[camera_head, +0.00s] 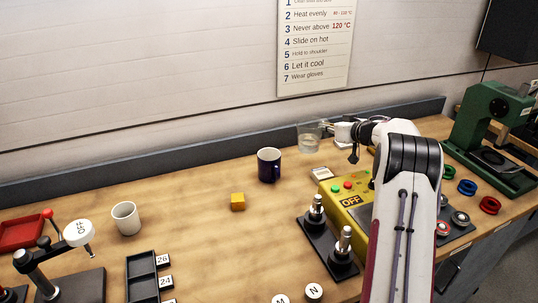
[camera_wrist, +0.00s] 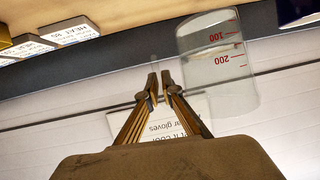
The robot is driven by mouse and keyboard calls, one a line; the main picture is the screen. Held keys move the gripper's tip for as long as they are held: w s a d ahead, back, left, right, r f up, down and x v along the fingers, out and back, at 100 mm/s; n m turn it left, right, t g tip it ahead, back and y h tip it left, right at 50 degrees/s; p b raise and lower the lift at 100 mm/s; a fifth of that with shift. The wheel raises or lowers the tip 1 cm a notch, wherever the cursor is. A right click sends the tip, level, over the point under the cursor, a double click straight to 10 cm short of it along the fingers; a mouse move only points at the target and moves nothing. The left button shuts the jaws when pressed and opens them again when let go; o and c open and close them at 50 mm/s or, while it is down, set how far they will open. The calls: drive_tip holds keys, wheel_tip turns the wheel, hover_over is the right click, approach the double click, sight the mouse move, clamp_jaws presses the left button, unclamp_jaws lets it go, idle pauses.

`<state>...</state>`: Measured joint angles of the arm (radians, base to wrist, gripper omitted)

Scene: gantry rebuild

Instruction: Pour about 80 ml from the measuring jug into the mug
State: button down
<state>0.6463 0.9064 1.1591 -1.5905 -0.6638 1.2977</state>
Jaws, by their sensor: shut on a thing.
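The clear measuring jug (camera_head: 309,138) is at the back of the bench, right of centre, with some clear liquid low inside. It looks upright. In the wrist view the jug (camera_wrist: 218,60) shows red marks at 100 and 200, upside down in that picture. My gripper (camera_head: 328,124) is at the jug's right side, shut on its handle. In the wrist view the fingers of my gripper (camera_wrist: 160,82) are close together beside the jug. A dark blue mug (camera_head: 268,167) stands upright left of and nearer than the jug. I cannot tell whether the jug touches the bench.
A white cup (camera_head: 126,219) stands at the left. Bench between jug and mug looks clear.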

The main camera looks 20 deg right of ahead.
sight(306, 117)
drive_tip(key=a+n+h, duration=0.2)
drive_tip(key=a, duration=0.1)
drive_tip(key=a+n+p, duration=0.1)
drive_tip(key=shift+s+a+f+h, duration=0.2)
drive_tip(key=shift+s+f+h, duration=0.1)
drive_tip(key=shift+h, duration=0.1)
drive_tip(key=shift+n+t+h, duration=0.3)
drive_tip(key=shift+n+h, duration=0.3)
drive_tip(key=shift+n, duration=0.3)
drive_tip(key=a+r, duration=0.1)
drive_tip(key=a+r+p, duration=0.1)
drive_tip(key=r, duration=0.1)
drive_tip(key=shift+r, duration=0.3)
drive_tip(key=shift+a+r+n+h+p, duration=0.4)
drive_tip(key=shift+a+r+n+p, duration=0.2)
drive_tip(key=shift+r+p, duration=0.2)
drive_tip(key=shift+a+r+n+p, duration=0.2)
drive_tip(key=shift+r+n+p, duration=0.15)
drive_tip(key=shift+p, duration=0.55)
drive_tip(key=shift+a+r+t+p, duration=0.2)
drive_tip(key=shift+r+t+p, duration=0.1)
drive_tip(key=shift+p, duration=0.5)
drive_tip(key=shift+a+n+h+p, duration=0.15)
drive_tip(key=shift+n+h+p, duration=0.15)
drive_tip(key=shift+p, duration=0.1)
drive_tip(key=shift+s+a+f, duration=0.1)
drive_tip(key=shift+s+a, duration=0.05)
drive_tip(key=shift+a, duration=0.05)
